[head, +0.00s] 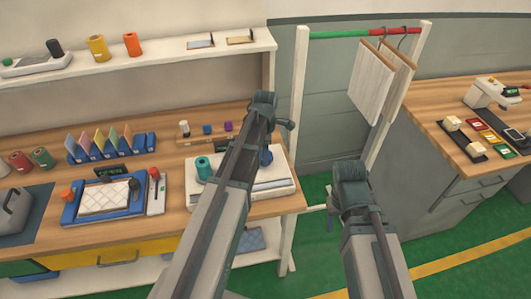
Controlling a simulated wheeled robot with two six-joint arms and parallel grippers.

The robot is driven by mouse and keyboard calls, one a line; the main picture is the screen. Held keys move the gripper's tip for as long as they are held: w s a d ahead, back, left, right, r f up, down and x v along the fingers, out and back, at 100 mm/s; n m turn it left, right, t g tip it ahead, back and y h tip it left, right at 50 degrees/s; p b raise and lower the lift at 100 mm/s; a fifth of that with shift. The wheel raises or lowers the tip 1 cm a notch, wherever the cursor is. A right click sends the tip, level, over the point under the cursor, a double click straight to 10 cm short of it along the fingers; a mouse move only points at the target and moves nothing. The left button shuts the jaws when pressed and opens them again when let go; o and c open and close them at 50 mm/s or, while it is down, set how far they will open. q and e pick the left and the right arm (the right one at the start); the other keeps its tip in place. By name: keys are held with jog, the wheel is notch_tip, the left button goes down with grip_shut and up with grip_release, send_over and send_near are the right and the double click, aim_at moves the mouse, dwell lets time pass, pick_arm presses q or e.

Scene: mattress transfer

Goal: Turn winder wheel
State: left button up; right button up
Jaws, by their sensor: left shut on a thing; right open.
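The winder (273,187) is a white flat-based device at the right end of the wooden bench, with a teal spool (203,168) at its left. A blue round part (266,158), which looks like its wheel, shows just right of my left forearm. My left gripper (284,125) is above and at this blue part; its fingertips are largely hidden by my arm, and it appears shut on the wheel. The contact itself is not visible. My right gripper (331,215) is open and empty, low over the green floor in the gap right of the bench.
A blue tray with a quilted white pad (104,197) and several coloured swatches (95,142) lie on the bench at left. A rack (299,95) with hanging boards (372,85) stands behind. A second counter (435,127) is at right. Green floor (320,250) lies between.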

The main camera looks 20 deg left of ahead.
dwell(0.3)
pick_arm(q)
jog(key=o, duration=1.4)
jog(key=shift+c, duration=0.2)
jog(key=shift+r, duration=0.1)
notch_tip(320, 180, up, 14)
jog(key=p, duration=1.3)
jog(key=shift+p, duration=0.4)
jog(key=shift+f, duration=0.2)
jog(key=s+d+f+m+b, duration=0.5)
jog(key=s+d+m, duration=0.3)
jog(key=s+m, duration=0.2)
jog(key=s+d+f+m+y+b, duration=0.1)
jog(key=s+d+f+m+b, duration=0.4)
jog(key=s+d+m, duration=0.4)
jog(key=s+m, duration=0.1)
jog(key=m, duration=0.5)
jog(key=shift+f+m, duration=0.15)
jog(key=shift+m, duration=0.15)
